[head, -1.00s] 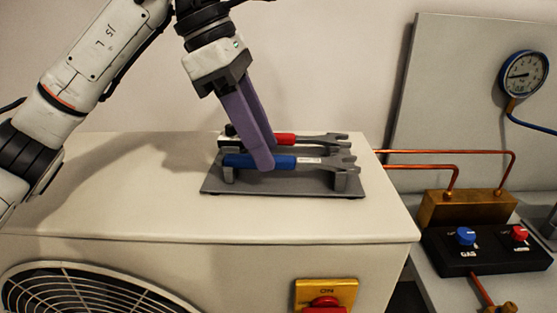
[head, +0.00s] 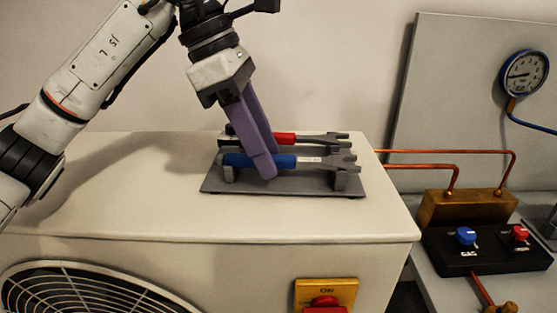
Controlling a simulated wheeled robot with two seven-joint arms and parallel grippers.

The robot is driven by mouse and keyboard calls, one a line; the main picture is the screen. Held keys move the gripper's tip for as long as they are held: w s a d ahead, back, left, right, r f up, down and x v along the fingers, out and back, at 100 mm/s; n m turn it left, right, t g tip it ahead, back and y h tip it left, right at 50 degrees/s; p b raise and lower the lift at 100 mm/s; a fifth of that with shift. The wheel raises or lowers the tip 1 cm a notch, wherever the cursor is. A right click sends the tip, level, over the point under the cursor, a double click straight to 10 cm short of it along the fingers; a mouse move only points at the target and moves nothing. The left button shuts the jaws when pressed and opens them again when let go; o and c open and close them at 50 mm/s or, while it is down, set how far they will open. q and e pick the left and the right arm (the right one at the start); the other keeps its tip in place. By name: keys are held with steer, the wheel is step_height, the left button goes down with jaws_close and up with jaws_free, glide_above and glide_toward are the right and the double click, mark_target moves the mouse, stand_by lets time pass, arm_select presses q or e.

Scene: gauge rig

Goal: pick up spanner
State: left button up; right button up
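Two spanners lie side by side on a dark grey rack (head: 285,187) on top of the white unit. The front spanner (head: 310,161) has a blue handle and a grey open jaw at its right end. The rear spanner (head: 320,138) has a red and black handle. My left gripper (head: 264,170) points down with its purple fingers at the blue handle. One finger crosses in front of the handle and hides part of it; the other is behind. I cannot tell whether the fingers touch the handle. My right gripper is out of view.
The white unit (head: 120,215) has a fan grille and a red switch (head: 325,302) on its front. To the right are copper pipes (head: 440,152), a black valve block (head: 490,248) with blue and red knobs, and a pressure gauge (head: 525,73). The unit's top left is free.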

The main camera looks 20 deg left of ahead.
arm_select(q)
jaws_close()
steer(key=shift+r, duration=0.1)
step_height(320, 180, up, 10)
steer(key=p, duration=0.1)
steer(key=shift+r, duration=0.25)
steer(key=c, duration=0.6)
jaws_free()
steer(key=shift+c, duration=0.2)
jaws_close()
steer(key=shift+f, duration=0.1)
